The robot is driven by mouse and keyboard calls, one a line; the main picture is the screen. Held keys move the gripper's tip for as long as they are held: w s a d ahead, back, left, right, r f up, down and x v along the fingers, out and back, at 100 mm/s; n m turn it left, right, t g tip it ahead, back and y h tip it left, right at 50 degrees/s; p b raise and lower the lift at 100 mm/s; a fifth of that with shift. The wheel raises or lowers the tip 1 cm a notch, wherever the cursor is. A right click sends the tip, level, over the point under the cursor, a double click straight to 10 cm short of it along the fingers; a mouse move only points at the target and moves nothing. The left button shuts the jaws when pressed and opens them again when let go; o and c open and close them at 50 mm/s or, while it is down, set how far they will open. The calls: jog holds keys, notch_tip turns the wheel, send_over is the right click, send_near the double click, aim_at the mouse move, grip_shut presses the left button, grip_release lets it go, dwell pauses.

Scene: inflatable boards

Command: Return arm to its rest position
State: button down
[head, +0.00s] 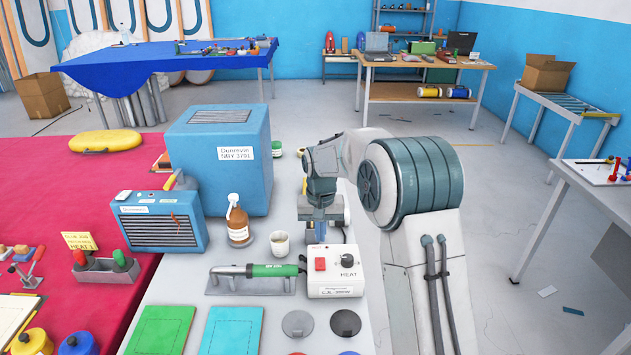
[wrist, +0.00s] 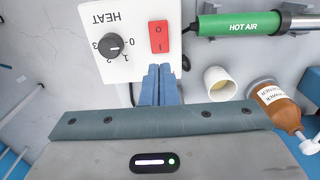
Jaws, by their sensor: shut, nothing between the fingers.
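My arm reaches over the grey bench in the head view, folded at its large ribbed joint. My gripper (head: 321,233) points down just behind the white heat control box (head: 335,291). In the wrist view my gripper's blue fingers (wrist: 159,70) are together with nothing between them. They overlap the edge of the heat control box (wrist: 120,20) in that picture, near its red switch; I cannot tell whether they touch it.
Near my gripper are a green hot air tool (head: 270,270), a white cup (head: 279,243), a brown bottle (head: 238,222) and a large blue machine (head: 220,165). A red-covered table (head: 60,180) is at left. Open floor (head: 520,230) lies to the right.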

jog(key=s+d+r+t, duration=0.1)
jog(key=s+d+r, duration=0.3)
jog(key=s+r, duration=0.3)
jog(key=s+d+r+t, duration=0.1)
jog(key=s+d+r, duration=0.3)
jog(key=s, duration=0.4)
jog(key=s+d+t, duration=0.1)
jog(key=s+d, duration=0.3)
jog(key=s, duration=1.3)
jog(key=shift+d+f, duration=0.2)
